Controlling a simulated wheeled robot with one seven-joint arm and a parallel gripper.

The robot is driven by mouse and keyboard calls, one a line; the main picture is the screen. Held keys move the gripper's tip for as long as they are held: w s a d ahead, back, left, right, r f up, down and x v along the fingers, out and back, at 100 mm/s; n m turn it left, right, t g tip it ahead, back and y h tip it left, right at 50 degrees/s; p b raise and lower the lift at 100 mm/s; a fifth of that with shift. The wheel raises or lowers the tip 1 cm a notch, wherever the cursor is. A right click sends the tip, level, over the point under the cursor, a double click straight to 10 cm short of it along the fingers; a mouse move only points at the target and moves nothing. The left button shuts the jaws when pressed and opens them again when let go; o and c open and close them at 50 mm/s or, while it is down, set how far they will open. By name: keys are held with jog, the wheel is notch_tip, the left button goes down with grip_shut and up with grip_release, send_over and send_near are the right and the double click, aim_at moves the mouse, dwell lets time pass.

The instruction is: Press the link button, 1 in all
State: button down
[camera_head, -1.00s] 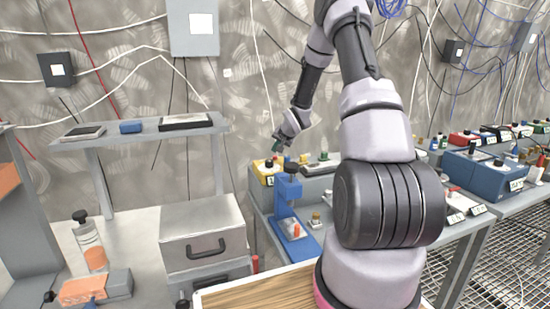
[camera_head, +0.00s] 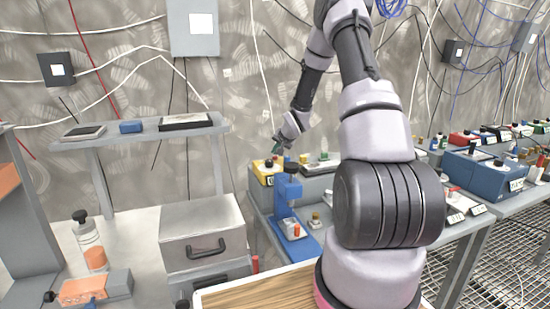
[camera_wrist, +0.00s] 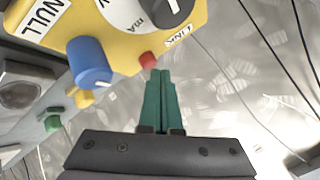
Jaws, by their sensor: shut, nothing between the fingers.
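The link button is a small red button (camera_wrist: 148,60) on a yellow box (camera_wrist: 125,50), beside a label (camera_wrist: 178,37) that seems to read LINK. In the wrist view my gripper (camera_wrist: 160,73) has its green fingers shut together and empty. The fingertips are right at the lower right of the red button in the picture; whether they touch it I cannot tell. In the head view the yellow box (camera_head: 262,179) sits on the bench behind a blue stand, and my gripper (camera_head: 276,149) is just above it. The button cannot be made out there.
A blue knob (camera_wrist: 90,62) and a black knob (camera_wrist: 172,8) stand out from the yellow box near the button. A blue stand (camera_head: 288,190) rises in front of the box. A grey instrument with a green knob (camera_wrist: 52,123) lies left in the wrist view.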

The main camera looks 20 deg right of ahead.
aim_at(276, 161)
jog(key=shift+f, duration=0.4)
jog(key=shift+r, duration=0.1)
dwell(0.5)
jog(key=shift+r, duration=0.75)
jog(key=shift+r, duration=0.1)
notch_tip(276, 161, up, 5)
jog(key=shift+f, duration=0.1)
dwell(0.8)
